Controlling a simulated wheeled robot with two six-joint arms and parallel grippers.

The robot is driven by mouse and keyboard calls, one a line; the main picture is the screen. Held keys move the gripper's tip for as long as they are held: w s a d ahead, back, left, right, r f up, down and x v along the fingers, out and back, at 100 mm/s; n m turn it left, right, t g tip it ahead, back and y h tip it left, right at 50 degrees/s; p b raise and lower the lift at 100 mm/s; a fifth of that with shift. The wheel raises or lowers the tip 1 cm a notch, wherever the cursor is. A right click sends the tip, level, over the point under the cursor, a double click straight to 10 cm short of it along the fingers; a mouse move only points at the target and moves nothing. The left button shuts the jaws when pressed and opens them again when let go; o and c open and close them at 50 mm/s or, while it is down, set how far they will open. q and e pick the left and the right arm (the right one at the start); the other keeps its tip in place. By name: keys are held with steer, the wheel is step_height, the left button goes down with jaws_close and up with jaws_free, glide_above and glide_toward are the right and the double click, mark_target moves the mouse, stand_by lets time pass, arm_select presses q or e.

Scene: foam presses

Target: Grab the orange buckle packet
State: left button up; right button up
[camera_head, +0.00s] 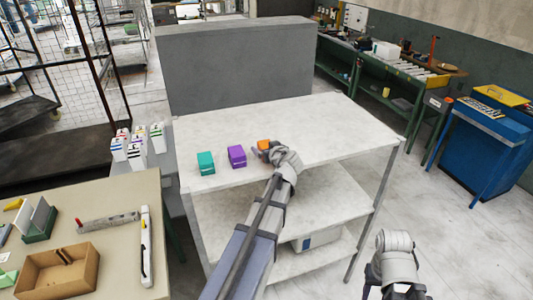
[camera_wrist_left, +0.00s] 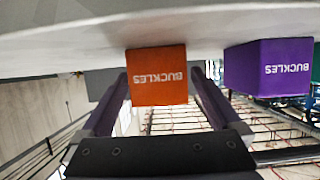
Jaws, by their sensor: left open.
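The orange buckle packet (camera_head: 264,145) stands on the white top shelf, partly hidden by my left gripper (camera_head: 261,154). In the left wrist view, which is upside down, the orange packet (camera_wrist_left: 158,76) shows its "BUCKLES" face between the two open fingers. Small gaps show at its sides, and I cannot tell whether either finger touches it. A purple packet (camera_head: 237,156) and a teal packet (camera_head: 206,163) stand to its left in the head view. My right gripper (camera_head: 393,292) is at the bottom right, away from the shelf, with its fingertips not clearly shown.
A grey panel (camera_head: 240,65) stands along the back of the shelf unit. The right part of the top shelf (camera_head: 340,130) is clear. A beige table (camera_head: 115,255) with a cardboard box (camera_head: 57,272) is at the left. A white bin (camera_head: 318,238) sits on a lower shelf.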

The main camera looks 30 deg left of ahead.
mark_target(266, 145)
arm_select(q)
jaws_close()
stand_by(0.8)
steer(key=shift+r, duration=0.1)
step_height(266, 145, up, 10)
steer(key=p, duration=1)
